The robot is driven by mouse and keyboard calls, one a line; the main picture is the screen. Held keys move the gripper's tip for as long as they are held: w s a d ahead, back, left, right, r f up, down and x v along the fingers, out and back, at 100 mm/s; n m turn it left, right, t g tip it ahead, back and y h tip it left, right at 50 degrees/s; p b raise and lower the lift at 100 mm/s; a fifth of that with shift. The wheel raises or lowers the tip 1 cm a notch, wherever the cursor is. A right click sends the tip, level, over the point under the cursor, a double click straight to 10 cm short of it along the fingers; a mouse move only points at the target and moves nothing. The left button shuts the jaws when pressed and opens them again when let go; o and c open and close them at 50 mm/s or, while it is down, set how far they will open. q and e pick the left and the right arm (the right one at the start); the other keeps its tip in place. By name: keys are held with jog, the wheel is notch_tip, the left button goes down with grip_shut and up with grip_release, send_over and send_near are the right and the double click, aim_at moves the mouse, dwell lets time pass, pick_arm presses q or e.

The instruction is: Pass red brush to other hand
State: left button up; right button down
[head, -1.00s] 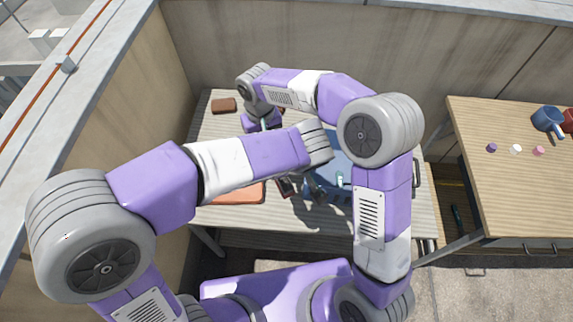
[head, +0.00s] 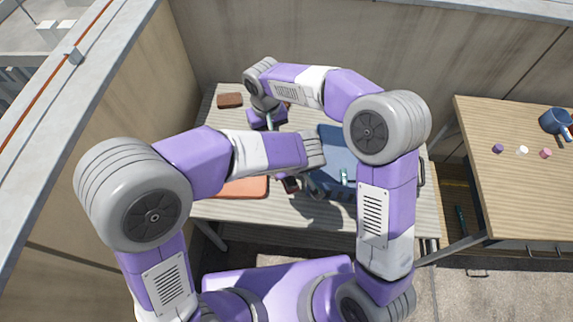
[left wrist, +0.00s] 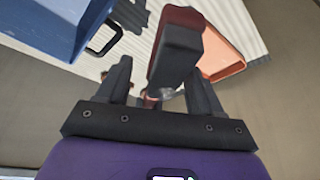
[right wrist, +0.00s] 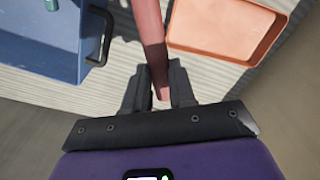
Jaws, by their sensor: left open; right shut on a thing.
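The red brush shows in the left wrist view (left wrist: 178,52) as a dark red and black block between the open fingers of my left gripper (left wrist: 160,95). I cannot tell whether the fingers touch it. In the right wrist view its reddish handle (right wrist: 151,40) runs up from my right gripper (right wrist: 160,92), which is shut on it. In the head view a dark red-black end of the brush (head: 291,185) shows just below my left forearm. Both sets of fingers are largely hidden by my arms there.
A blue container (head: 336,145) with a handle and a small teal item stands right of the brush. An orange tray (head: 240,187) lies to the left. A brown block (head: 230,100) lies at the back left.

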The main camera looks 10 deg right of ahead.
pick_arm(q)
jog(key=c, duration=1.1)
pick_arm(e)
jog(key=c, duration=0.8)
grip_release()
jog(key=shift+c, duration=0.2)
jog(key=shift+r, duration=0.1)
notch_tip(320, 180, up, 12)
